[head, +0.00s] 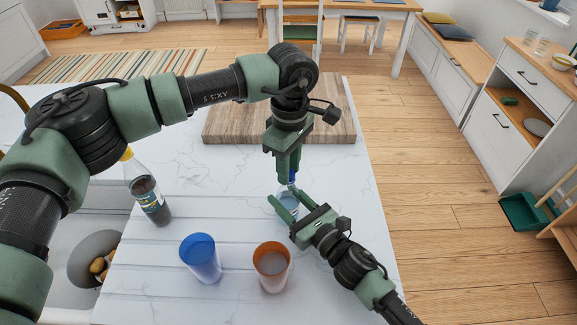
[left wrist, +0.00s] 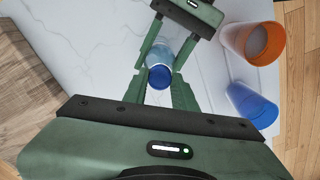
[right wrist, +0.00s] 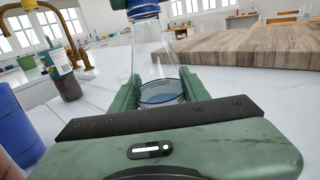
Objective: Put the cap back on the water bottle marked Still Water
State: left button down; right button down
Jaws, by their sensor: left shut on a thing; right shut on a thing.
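The clear water bottle (right wrist: 158,65) stands upright on the white counter; I can read no label on it. My right gripper (head: 284,207) is shut around its lower body. The bottle also shows between those fingers in the left wrist view (left wrist: 161,50). My left gripper (head: 290,180) points down over the bottle and is shut on the blue cap (left wrist: 160,77). The cap is at the top of the bottle neck in the right wrist view (right wrist: 143,9). I cannot tell whether it is seated there or only resting on it.
A dark bottle with a yellow cap (head: 148,195) stands left, by the sink. A blue cup (head: 200,257) and an orange cup (head: 271,265) stand at the front of the counter. A wooden board (head: 225,125) lies behind the bottle. The counter's right edge is close.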

pick_arm(q)
jog(key=m, duration=0.4)
pick_arm(e)
jog(key=shift+f, duration=0.1)
pick_arm(q)
jog(key=c, duration=1.1)
grip_release()
jog(key=shift+o, duration=0.2)
notch_tip(320, 180, up, 12)
jog(key=shift+d, duration=0.1)
pick_arm(e)
jog(key=c, duration=0.6)
grip_release()
jog(key=shift+c, duration=0.2)
